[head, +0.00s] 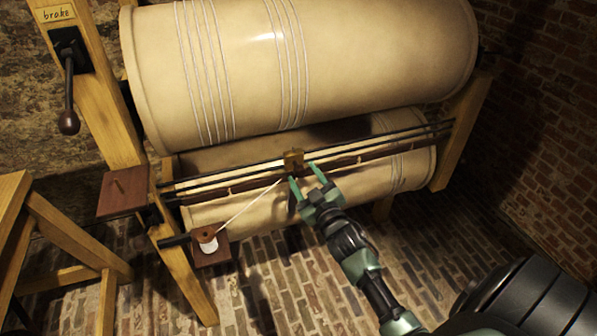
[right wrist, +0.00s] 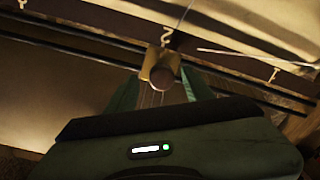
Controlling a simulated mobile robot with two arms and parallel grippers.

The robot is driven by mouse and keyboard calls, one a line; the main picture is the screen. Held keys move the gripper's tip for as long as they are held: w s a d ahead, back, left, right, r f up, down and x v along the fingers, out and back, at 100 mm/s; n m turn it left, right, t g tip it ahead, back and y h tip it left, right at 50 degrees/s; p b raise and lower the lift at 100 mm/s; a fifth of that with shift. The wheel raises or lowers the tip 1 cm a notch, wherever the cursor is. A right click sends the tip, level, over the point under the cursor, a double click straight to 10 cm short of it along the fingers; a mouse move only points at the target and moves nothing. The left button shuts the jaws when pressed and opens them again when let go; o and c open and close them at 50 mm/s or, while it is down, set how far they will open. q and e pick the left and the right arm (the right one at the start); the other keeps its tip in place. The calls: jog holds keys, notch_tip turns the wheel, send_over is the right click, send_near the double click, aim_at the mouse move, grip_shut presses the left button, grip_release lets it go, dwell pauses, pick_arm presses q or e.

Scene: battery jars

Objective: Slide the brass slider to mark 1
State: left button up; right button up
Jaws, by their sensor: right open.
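The brass slider (head: 293,160) sits on the dark rails in front of the lower drum, about midway along them. My right gripper (head: 303,174) is at the slider with its green fingers open. In the right wrist view the slider (right wrist: 155,63) and its round dark knob (right wrist: 162,77) show between the two fingers (right wrist: 160,92). Whether a finger touches the knob I cannot tell. Small pale marks or hooks are spaced along the reddish rail (head: 250,184); I cannot read any number on them. My left gripper is out of view.
A large cream drum (head: 340,55) wound with cord hangs above the rails. A thread spool (head: 207,238) sits on a small wooden shelf at the left, its white thread running toward the slider. A brake lever (head: 68,105) is on the left post. A wooden stool (head: 60,235) stands lower left.

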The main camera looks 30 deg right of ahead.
jog(key=shift+w+d, duration=0.1)
jog(key=shift+w, duration=1.25)
grip_shut()
jog(key=shift+f, duration=0.1)
dwell(0.3)
